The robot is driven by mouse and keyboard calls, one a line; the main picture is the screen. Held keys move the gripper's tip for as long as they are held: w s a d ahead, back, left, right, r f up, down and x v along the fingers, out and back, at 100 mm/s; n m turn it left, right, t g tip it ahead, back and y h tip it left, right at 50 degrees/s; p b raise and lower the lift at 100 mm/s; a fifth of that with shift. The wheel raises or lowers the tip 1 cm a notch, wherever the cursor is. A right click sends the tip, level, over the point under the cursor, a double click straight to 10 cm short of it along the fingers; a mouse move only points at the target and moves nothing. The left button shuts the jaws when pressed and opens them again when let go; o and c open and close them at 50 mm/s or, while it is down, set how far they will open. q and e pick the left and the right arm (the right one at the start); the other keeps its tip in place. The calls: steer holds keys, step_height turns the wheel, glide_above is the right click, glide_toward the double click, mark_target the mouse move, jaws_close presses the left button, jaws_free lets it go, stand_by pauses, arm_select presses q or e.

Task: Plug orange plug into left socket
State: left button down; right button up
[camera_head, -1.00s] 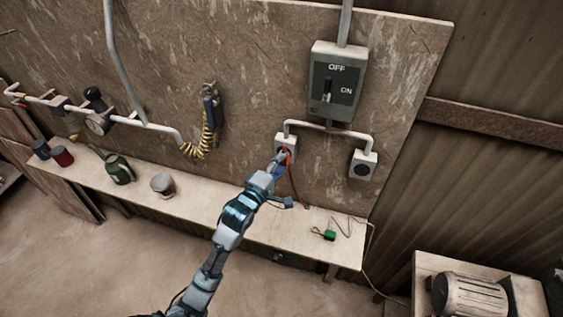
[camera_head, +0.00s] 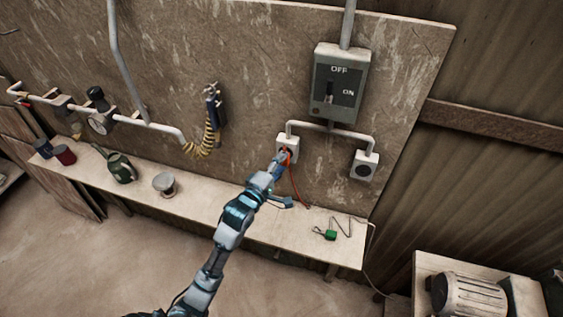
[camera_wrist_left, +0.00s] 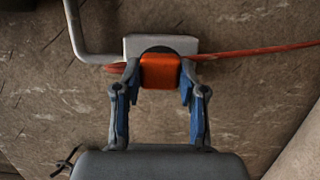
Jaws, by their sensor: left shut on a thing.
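The left socket (camera_head: 287,143) is a white box on the wall board, below the left end of a pipe. In the left wrist view the socket (camera_wrist_left: 178,45) is right behind the orange plug (camera_wrist_left: 160,71). My left gripper (camera_head: 283,156) is shut on the orange plug, with one finger on each side of it. The plug is at the socket's face and hides most of its dark opening; I cannot tell how deep it sits. Its orange cable (camera_head: 295,187) hangs down to the shelf. My right gripper is not in view.
The right socket (camera_head: 363,167) is empty. A switch box (camera_head: 338,83) marked OFF and ON is above. A green plug (camera_head: 330,235) with its cord lies on the shelf (camera_head: 225,208). A cup (camera_head: 164,184) and a green can (camera_head: 121,168) stand further left.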

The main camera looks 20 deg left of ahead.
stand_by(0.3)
arm_select(q)
steer(key=shift+w, duration=0.5)
steer(key=c, duration=0.6)
jaws_free()
steer(key=shift+s+a, duration=0.1)
steer(key=v, duration=1.1)
steer(key=shift+s+a+f, duration=0.1)
steer(key=shift+s+a, duration=0.05)
steer(key=shift+s, duration=0.2)
